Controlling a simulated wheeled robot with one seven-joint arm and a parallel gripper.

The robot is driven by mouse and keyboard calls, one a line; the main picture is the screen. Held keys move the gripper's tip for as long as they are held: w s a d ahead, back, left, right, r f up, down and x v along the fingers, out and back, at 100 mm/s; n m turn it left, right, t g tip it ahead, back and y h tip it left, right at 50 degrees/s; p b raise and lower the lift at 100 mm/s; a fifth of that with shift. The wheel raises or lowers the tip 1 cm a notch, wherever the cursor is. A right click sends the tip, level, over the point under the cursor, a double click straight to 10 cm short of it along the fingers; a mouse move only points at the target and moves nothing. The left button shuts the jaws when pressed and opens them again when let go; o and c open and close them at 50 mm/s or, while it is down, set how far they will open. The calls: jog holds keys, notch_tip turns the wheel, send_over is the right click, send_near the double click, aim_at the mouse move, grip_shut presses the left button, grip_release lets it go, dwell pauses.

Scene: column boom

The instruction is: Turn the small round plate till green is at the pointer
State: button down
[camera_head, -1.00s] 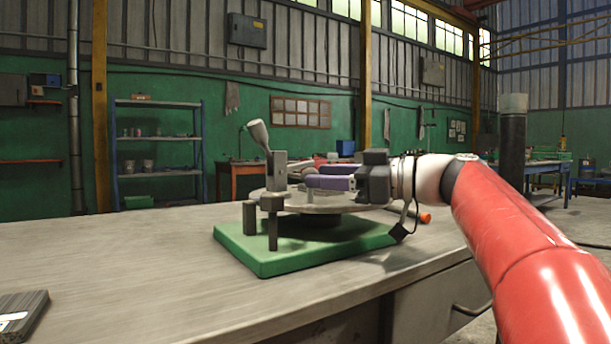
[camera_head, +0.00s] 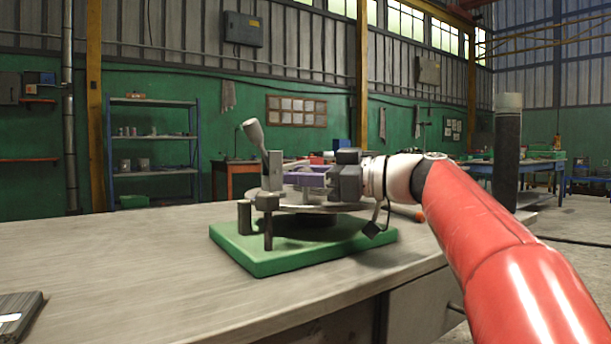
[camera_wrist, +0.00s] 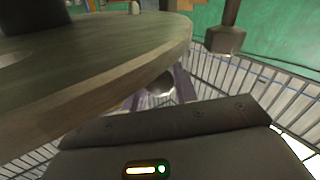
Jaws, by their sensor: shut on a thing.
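The small round plate (camera_head: 322,209) is a grey disc, seen nearly edge-on, mounted above a green base (camera_head: 290,260) on the bench. Its rim and a flat face fill the left of the wrist view (camera_wrist: 95,75). My gripper (camera_head: 303,180) reaches in from the right with its purple fingers over the plate. In the wrist view, the fingers (camera_wrist: 160,88) are shut on a rounded grey knob (camera_wrist: 159,84) at the plate's rim. No green mark on the plate shows. I cannot make out which part is the pointer.
A lever with a pale grip (camera_head: 253,132) rises beside an upright grey block (camera_head: 271,170) at the plate's left. Dark posts (camera_head: 244,217) stand on the base's left side. The bench (camera_head: 120,250) is clear to the left, except a dark slab (camera_head: 17,315) at its front.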

aim_at(288, 202)
jog(key=shift+a+f+m+t+b, duration=0.3)
jog(key=shift+a+t+b, duration=0.2)
jog(key=shift+b, duration=0.35)
jog(key=shift+w+a+m+t+h+b, duration=0.1)
jog(key=shift+a+m+t+h+b, duration=0.2)
jog(key=shift+t+h+b, duration=0.15)
jog(key=shift+w+a+r+m+t+h+b, duration=0.1)
jog(key=shift+w+a+m+t+h+b, duration=0.3)
jog(key=shift+a+m+t+b, duration=0.35)
jog(key=shift+r+t+h, duration=0.2)
jog(key=shift+t+h, duration=0.05)
jog(key=shift+t, duration=0.05)
jog(key=c, duration=1.1)
grip_release()
jog(key=shift+c, duration=0.2)
jog(key=v, duration=0.8)
jog(key=shift+b, duration=0.4)
